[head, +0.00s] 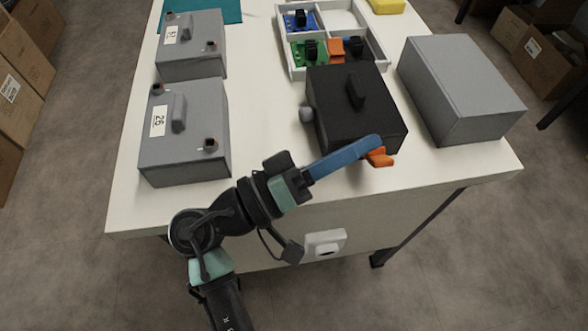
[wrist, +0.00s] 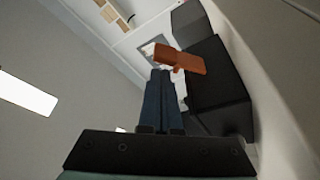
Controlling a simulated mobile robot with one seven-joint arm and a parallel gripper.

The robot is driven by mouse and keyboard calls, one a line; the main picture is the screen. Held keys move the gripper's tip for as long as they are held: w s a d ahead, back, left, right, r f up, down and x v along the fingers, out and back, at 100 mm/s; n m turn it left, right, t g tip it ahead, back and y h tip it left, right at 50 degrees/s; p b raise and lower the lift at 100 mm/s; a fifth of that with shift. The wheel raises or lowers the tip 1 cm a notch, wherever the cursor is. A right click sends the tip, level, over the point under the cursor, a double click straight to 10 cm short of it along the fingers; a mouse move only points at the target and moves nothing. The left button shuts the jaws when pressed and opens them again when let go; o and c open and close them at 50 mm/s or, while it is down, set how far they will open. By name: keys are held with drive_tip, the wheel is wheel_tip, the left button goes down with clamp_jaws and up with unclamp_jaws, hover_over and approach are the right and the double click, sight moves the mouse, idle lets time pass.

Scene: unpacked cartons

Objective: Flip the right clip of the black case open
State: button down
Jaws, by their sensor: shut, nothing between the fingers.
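The black case (head: 356,108) stands on the white table with a black handle on its lid, and its dark side also shows in the wrist view (wrist: 219,77). An orange clip (head: 381,157) sticks out at its front right, and it also shows in the wrist view (wrist: 180,59). My gripper (head: 378,141) is shut, its long blue fingers reaching across the front of the case. The fingertips (wrist: 161,73) are close to the clip; I cannot tell whether they touch it.
A plain grey box (head: 460,88) stands just right of the case. Two grey cases with handles, one in front (head: 184,130) and one behind (head: 190,45), stand at the left. A white divided tray (head: 298,72) lies behind the case. The table's middle left is clear.

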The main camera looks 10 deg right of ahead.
drive_tip(key=v, duration=1.2)
drive_tip(key=shift+a, duration=0.3)
drive_tip(key=shift+s, duration=0.25)
